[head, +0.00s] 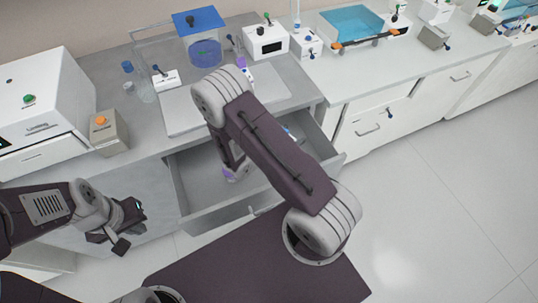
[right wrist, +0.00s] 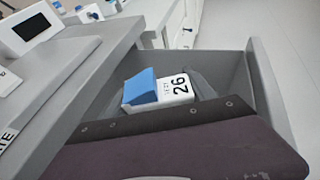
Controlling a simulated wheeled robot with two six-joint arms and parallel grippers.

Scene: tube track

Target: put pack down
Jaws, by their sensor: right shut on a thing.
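The pack (right wrist: 178,90), a white box with a blue end and the number 26, is in the right wrist view, within the outline of the open grey drawer (right wrist: 262,85). In the head view a small blue-and-white part of it (head: 290,133) shows beside my arm, over the drawer. My right gripper (right wrist: 203,85) is shut on the pack; its fingers are mostly hidden, and in the head view my arm covers it. I cannot tell whether the pack touches the drawer floor. My left gripper (head: 127,226) is empty and open, left of the drawer.
The counter (head: 150,125) above the drawer holds a blue-topped tank (head: 203,35), a white device (head: 267,42) and a grey box with an orange knob (head: 106,132). The floor at right is clear.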

